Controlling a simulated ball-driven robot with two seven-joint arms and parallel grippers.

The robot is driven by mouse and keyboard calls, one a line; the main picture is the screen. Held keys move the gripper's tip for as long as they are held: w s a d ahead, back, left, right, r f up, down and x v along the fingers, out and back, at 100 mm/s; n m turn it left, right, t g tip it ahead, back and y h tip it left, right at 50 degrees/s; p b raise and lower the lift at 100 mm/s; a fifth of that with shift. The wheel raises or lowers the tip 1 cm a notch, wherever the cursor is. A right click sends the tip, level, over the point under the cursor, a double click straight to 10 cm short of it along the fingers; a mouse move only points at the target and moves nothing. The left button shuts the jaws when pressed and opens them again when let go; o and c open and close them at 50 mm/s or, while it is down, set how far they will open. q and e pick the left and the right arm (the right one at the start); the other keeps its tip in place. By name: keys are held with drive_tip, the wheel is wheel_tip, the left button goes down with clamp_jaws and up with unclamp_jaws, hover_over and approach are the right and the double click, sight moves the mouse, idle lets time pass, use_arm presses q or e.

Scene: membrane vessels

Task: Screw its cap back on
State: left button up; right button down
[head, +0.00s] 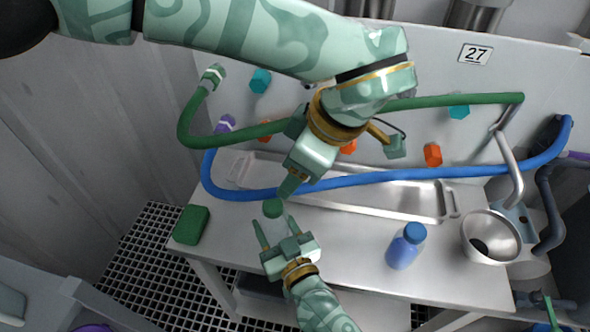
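A metal tray (400,200) lies along the back of the bench (345,235). Blue (375,177) and green (455,100) hoses cross above it. A green block (190,225) sits at the left end, a metal funnel (492,222) at the right. Orange and teal fittings dot the wall.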

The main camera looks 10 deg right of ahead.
drive_tip(key=c, duration=0.5)
unclamp_jaws()
use_arm(q)
drive_tip(key=shift+t, duration=0.3)
drive_tip(key=shift+s+r+p, duration=0.15)
drive_tip(key=shift+r+p, duration=0.7)
drive_tip(key=shift+r, duration=0.3)
drive_tip(key=shift+s+r+p, duration=0.15)
drive_tip(key=shift+r+p, duration=0.7)
drive_tip(key=shift+r, duration=0.3)
use_arm(e)
drive_tip(key=shift+v, duration=8.2)
